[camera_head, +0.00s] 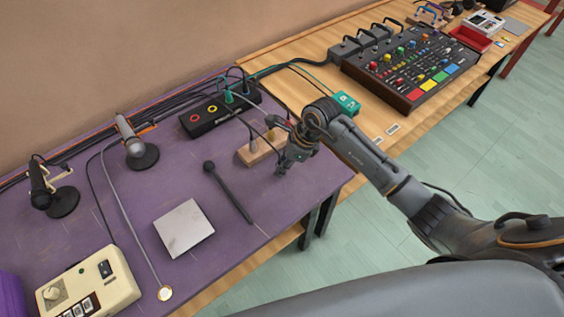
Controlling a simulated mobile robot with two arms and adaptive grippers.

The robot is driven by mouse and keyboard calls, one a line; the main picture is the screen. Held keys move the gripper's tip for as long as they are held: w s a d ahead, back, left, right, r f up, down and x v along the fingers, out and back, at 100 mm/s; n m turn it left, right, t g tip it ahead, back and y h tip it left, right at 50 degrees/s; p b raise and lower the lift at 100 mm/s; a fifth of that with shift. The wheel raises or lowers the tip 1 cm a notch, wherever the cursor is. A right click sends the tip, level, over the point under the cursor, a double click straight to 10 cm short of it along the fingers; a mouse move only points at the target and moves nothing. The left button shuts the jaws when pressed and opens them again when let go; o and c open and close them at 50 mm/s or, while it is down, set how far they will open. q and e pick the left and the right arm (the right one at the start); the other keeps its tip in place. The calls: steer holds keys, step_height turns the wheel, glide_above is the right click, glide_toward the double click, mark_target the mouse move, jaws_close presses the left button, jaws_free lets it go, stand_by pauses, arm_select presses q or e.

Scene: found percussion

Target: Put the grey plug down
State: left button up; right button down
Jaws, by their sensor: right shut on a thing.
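My right gripper (283,166) reaches in from the right and is low over the purple table covering, just right of a small wooden block (246,157). It is shut on what seems to be the grey plug, which is mostly hidden between the dark fingers and hard to tell from them. I cannot tell whether the plug touches the table. Slim upright pieces stand at the block, one of them grey; the gripper partly hides the block's right end. My left gripper is not in view.
A black box with coloured rings (208,118) and cables lies behind the block. A black mallet-like stick (229,190) and a pale square plate (184,228) lie to the left. A teal box (346,103) and a mixer (412,66) are on the wooden table. The purple covering's front right is clear.

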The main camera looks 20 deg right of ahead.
steer(key=shift+f, duration=0.1)
steer(key=c, duration=1.3)
jaws_free()
steer(key=shift+o, duration=0.2)
steer(key=shift+r, duration=0.3)
steer(key=b+v, duration=0.2)
steer(key=v, duration=0.9)
steer(key=shift+d+r, duration=0.2)
steer(key=shift+r, duration=0.1)
steer(key=shift+s, duration=0.1)
